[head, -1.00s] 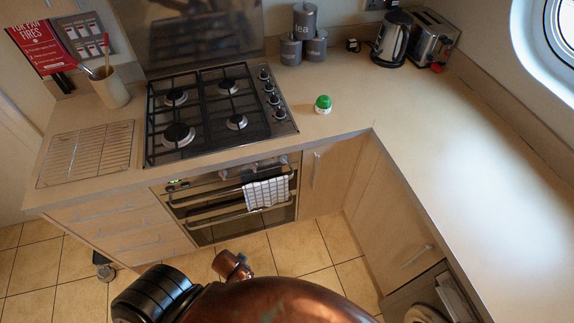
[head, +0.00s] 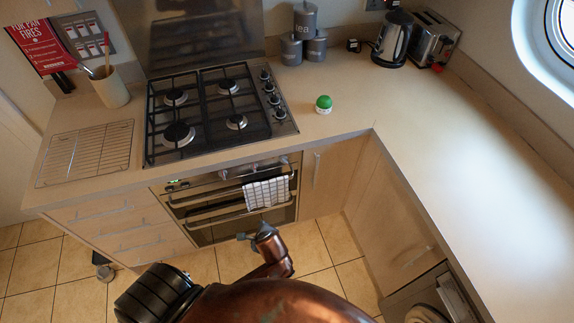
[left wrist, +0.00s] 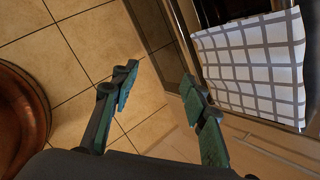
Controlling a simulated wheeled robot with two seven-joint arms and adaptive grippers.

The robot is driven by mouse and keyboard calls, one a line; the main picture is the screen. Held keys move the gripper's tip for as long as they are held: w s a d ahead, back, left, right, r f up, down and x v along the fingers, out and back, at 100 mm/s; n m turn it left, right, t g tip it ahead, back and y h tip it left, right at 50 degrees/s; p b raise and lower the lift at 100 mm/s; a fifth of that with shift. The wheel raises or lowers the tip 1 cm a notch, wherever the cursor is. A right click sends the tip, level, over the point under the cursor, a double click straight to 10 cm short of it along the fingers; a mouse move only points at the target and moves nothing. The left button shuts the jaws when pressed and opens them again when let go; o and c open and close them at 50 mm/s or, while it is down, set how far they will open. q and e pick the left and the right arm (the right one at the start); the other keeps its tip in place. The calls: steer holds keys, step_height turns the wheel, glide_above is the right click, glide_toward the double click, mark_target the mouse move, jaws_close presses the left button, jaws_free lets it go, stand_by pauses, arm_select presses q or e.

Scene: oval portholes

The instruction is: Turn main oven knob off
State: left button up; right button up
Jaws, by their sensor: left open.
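The built-in oven (head: 205,212) sits under the hob in the head view. Its front control strip (head: 222,175) is just under the worktop edge, seen steeply from above, so the knobs are small and their settings cannot be read. A checked towel (head: 267,193) hangs on the oven's handle. My left gripper (head: 247,237) is in front of and below the oven door, near the towel, apart from the knobs. In the left wrist view my left gripper (left wrist: 160,92) is open and empty, with the towel (left wrist: 250,62) beyond it at upper right. My right gripper is not in view.
A gas hob (head: 215,110) with its own knobs sits above the oven. A green-topped timer (head: 323,104) stands on the worktop. A wire rack (head: 85,155) lies to the left. The tiled floor (head: 325,250) before the oven is clear.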

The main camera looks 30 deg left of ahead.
arm_select(q)
steer(key=w+r+m+t+y, duration=0.4)
steer(key=w+r+m+y, duration=0.15)
steer(key=w+m, duration=0.65)
steer(key=m+t+y, duration=0.3)
steer(key=m+t, duration=0.1)
steer(key=m, duration=0.4)
glide_toward(286, 162)
steer(key=a, duration=0.1)
steer(key=shift+m+h, duration=0.3)
steer(key=shift+h, duration=0.05)
steer(key=x, duration=0.4)
steer(key=b+x, duration=0.1)
steer(key=x, duration=0.3)
steer(key=shift+w+d+r+b, duration=0.1)
steer(key=shift+r+b, duration=0.1)
steer(key=shift+b, duration=0.1)
steer(key=shift+c, duration=0.2)
jaws_close()
